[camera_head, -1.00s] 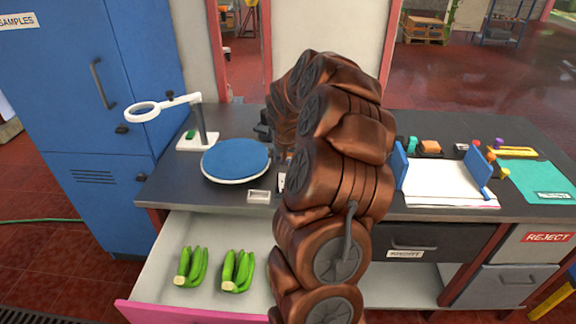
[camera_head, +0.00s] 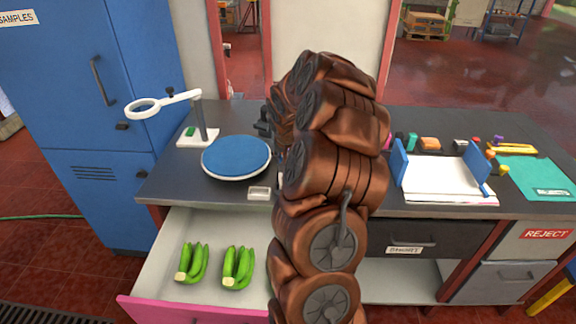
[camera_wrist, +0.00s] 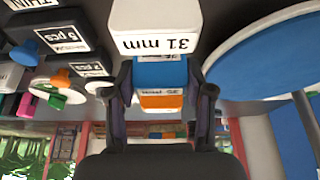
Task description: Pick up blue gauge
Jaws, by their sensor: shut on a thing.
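In the wrist view, the blue gauge (camera_wrist: 160,73) is between the two fingers of my gripper (camera_wrist: 160,88), which is shut on it. A white block marked "31 mm" (camera_wrist: 156,28) sits directly against the blue part, on the side away from my palm. An orange band (camera_wrist: 161,101) and a white lettered strip show on the palm side. Whether these are all one piece I cannot tell. In the head view, my arm hides the gauge and most or all of my gripper.
A blue-topped round plate (camera_head: 236,157) and a magnifier stand (camera_head: 199,130) are left on the bench. An open drawer (camera_head: 220,221) holds green bananas. Black labelled blocks (camera_wrist: 62,42) are left in the wrist view. A paper tray (camera_head: 440,187) with blue ends stands right.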

